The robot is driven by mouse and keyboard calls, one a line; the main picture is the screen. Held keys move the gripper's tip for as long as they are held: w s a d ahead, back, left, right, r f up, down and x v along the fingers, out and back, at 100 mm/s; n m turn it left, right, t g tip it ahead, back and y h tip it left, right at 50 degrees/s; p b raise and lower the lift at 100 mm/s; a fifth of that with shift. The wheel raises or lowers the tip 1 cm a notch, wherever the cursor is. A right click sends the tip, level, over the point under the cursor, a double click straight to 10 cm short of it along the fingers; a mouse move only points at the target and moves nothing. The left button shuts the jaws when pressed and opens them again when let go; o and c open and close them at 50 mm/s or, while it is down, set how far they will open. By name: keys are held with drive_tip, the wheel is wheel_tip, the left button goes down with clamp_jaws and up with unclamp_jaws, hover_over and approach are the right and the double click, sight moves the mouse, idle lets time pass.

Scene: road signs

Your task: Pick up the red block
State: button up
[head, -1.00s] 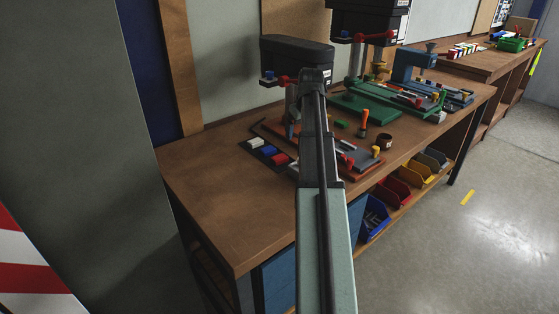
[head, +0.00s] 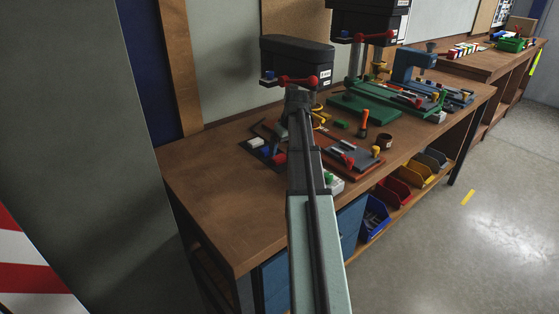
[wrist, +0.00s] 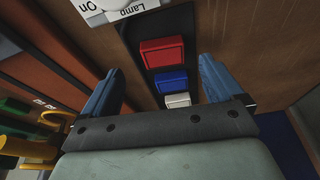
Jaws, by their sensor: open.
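The red block (wrist: 162,52) lies on a dark strip (wrist: 183,20) in the wrist view, in line with a blue block (wrist: 170,82) and a white block (wrist: 177,100). My gripper (wrist: 160,66) is open and empty. Its two blue fingers reach toward the row, one on each side in the picture, with the red block between and slightly beyond their tips. In the head view, the red block (head: 279,158) shows just left of my arm on the workbench (head: 215,195). My arm hides the gripper there.
A white piece labelled "Lamp" and "On" (wrist: 115,8) is close beyond the red block. A drill press (head: 297,62) stands behind the row. Red-brown and green machine bases (head: 365,106) lie to the right. The bench's left front is clear.

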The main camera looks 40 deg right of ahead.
sight(280, 157)
drive_tip(key=shift+w+x, duration=0.1)
drive_tip(key=shift+x, duration=1.2)
drive_tip(key=shift+w+x, duration=0.15)
drive_tip(key=shift+x, duration=1.2)
drive_tip(key=shift+a+r, duration=0.15)
drive_tip(key=c, duration=1.2)
